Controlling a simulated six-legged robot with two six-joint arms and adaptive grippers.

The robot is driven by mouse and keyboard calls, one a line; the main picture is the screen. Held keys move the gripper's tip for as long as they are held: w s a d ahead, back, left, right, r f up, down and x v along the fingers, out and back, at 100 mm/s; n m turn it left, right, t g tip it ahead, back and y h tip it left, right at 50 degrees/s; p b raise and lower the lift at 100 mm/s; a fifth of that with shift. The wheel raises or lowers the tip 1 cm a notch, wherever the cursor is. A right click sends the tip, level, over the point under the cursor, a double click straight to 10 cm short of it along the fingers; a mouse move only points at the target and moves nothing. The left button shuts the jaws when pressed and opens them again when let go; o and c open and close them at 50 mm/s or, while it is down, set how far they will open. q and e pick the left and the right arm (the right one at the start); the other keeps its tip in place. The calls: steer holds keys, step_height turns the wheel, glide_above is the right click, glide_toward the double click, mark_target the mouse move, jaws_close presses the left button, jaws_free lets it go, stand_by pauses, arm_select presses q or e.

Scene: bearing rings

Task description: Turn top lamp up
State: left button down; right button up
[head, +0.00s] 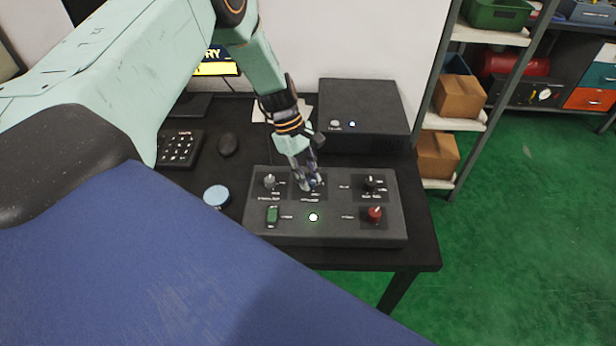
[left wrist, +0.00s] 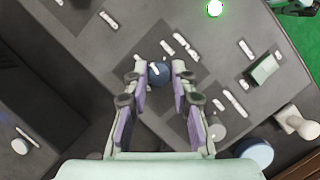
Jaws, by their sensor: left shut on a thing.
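A dark control panel (head: 330,233) lies on the black desk. A blue knob (left wrist: 158,74) sits at its top middle and also shows, partly covered, in the head view. My left gripper (head: 309,182) reaches down onto it. In the left wrist view its two fingertips (left wrist: 159,68) are shut around the knob, one on each side. A grey knob (head: 269,181) is to the left and a black knob (head: 371,183) to the right. The panel's lettering is too small to read.
A black box (head: 365,105) stands behind the panel. Shelves with cardboard boxes (head: 459,97) stand at the right. The green floor there is open.

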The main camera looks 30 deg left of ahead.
arm_select(q)
steer(key=shift+m, duration=0.3)
stand_by(0.4)
steer(key=c, duration=1.1)
jaws_free()
steer(key=v, duration=1.2)
steer(key=shift+w, duration=0.25)
steer(key=shift+d, duration=0.1)
